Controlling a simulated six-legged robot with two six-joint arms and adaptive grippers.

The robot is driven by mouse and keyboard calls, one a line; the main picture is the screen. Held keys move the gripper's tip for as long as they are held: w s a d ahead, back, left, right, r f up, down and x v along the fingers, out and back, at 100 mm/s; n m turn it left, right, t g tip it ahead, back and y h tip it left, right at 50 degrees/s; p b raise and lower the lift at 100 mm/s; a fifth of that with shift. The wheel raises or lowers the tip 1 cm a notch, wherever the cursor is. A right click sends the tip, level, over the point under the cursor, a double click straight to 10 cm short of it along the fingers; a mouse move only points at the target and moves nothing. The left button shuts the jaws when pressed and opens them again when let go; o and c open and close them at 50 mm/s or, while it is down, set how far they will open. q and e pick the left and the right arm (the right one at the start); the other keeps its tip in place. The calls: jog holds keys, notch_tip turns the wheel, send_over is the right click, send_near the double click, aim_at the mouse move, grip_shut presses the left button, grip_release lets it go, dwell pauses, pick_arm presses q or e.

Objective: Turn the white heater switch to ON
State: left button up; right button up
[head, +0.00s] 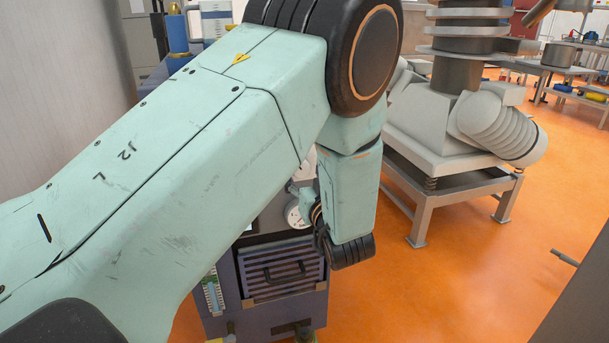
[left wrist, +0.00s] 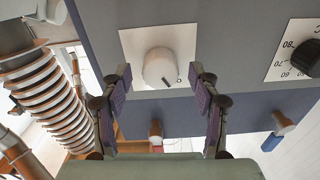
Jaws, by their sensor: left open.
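The white heater switch (left wrist: 160,68) is a round knob on a square white plate (left wrist: 132,45) on a grey-blue panel, in the left wrist view. A small dark mark shows near its lower right edge. No ON or OFF lettering can be read. My left gripper (left wrist: 161,78) is open, with its purple-padded fingers on either side of the knob. In the head view my left arm covers the switch and most of the gripper. My right gripper is in neither view.
A black knob (left wrist: 305,57) on a numbered dial plate sits right of the switch. In the head view, a blue cabinet with a vented front (head: 283,273) stands below my arm. A grey ribbed machine (head: 455,125) stands behind right, with open orange floor (head: 450,270) before it.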

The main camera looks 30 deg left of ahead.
pick_arm(q)
jog(key=shift+s+r, duration=0.2)
jog(key=shift+c, duration=1.1)
jog(key=shift+w+f, duration=0.2)
jog(key=c, duration=1)
jog(key=shift+o, duration=0.2)
jog(key=shift+r, duration=0.1)
